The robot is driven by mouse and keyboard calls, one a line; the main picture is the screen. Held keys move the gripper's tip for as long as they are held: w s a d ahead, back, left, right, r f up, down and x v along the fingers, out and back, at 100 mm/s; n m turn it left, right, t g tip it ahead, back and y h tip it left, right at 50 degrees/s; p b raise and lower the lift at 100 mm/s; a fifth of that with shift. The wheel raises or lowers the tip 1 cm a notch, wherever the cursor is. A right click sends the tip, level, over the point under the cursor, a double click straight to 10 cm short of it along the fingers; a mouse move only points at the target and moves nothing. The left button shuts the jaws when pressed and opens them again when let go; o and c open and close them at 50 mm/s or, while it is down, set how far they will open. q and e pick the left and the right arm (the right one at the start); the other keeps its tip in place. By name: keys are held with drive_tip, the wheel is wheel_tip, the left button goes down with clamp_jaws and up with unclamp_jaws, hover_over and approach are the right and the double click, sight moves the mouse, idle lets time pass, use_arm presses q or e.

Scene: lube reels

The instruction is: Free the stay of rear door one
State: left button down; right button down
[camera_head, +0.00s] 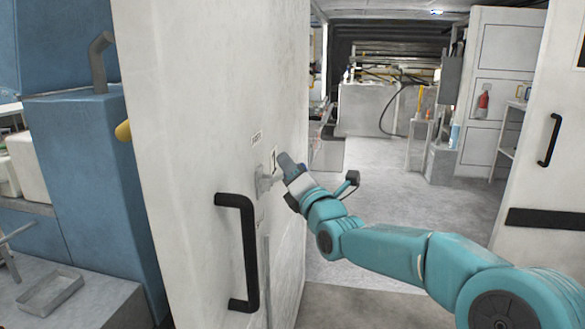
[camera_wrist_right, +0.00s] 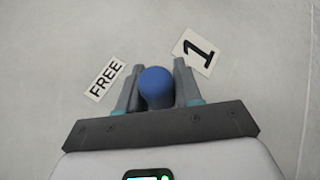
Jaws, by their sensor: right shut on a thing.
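The rear door (camera_head: 205,110) is a large pale panel standing at the left of the head view. A "1" label (camera_wrist_right: 197,52) and a "FREE" label (camera_wrist_right: 105,79) are fixed to it beside my right gripper. The stay shows as a pale bracket (camera_head: 266,180) on the door, with a blue rounded knob (camera_wrist_right: 156,86) in the wrist view. My right gripper (camera_wrist_right: 157,90) is shut on the blue knob, one finger on each side. In the head view the right gripper (camera_head: 284,172) reaches the bracket from the right. My left gripper is not in view.
A black handle (camera_head: 238,252) sits on the door below the stay. Another pale door (camera_head: 545,150) with a black handle stands at the right. Between them the grey floor (camera_head: 380,190) is open. A blue cabinet (camera_head: 85,160) and a tray (camera_head: 50,291) are at the left.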

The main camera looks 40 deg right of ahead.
drive_tip(key=shift+w+a+r+n, duration=0.1)
drive_tip(key=shift+r+n, duration=0.2)
drive_tip(key=shift+n, duration=0.1)
drive_tip(key=c, duration=0.8)
unclamp_jaws()
drive_tip(key=shift+c, duration=0.2)
drive_tip(key=shift+g, duration=0.3)
drive_tip(key=shift+f, duration=0.1)
drive_tip(key=b+v, duration=0.1)
drive_tip(key=v, duration=1.5)
